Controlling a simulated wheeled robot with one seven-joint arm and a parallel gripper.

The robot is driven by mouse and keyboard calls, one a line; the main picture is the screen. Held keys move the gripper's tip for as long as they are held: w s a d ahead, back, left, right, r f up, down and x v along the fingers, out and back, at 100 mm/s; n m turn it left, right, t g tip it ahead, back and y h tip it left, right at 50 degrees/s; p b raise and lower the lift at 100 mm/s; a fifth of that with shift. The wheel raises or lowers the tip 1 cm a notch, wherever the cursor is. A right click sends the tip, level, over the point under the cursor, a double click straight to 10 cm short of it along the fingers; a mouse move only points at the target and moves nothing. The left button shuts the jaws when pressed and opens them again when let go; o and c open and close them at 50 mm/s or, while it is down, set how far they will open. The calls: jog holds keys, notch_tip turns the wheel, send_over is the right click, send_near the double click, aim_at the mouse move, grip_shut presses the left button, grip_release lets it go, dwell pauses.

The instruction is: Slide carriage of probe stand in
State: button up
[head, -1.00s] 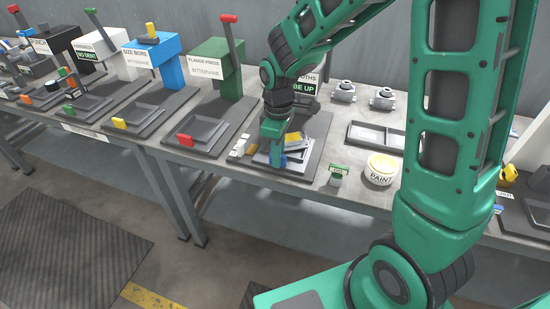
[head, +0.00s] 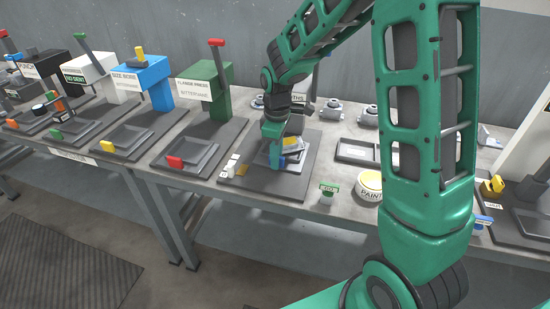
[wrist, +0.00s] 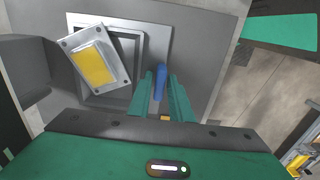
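The probe stand's dark base (head: 255,183) lies on the workbench, with an upright and a partly hidden sign (head: 300,99) behind my arm. Its grey square carriage (wrist: 156,45) has a raised rim. A grey metal part with a yellow face (wrist: 95,64) lies askew on it, overlapping the rim in the wrist view. A blue handle (wrist: 160,84) stands at the carriage's near side. My gripper (wrist: 161,82) has its two green fingers closed around this handle. In the head view my gripper (head: 273,155) is low over the carriage and hides part of it.
Small white blocks (head: 230,166) stand left of the carriage. The green flange press (head: 207,90) is further left. A paint pot (head: 369,186), a small green-labelled stand (head: 328,194) and a dark tray (head: 357,150) are to the right. Grey castings (head: 332,110) sit behind.

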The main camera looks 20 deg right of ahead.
notch_tip(320, 180, up, 11)
jog(key=shift+f, duration=0.15)
dwell(0.4)
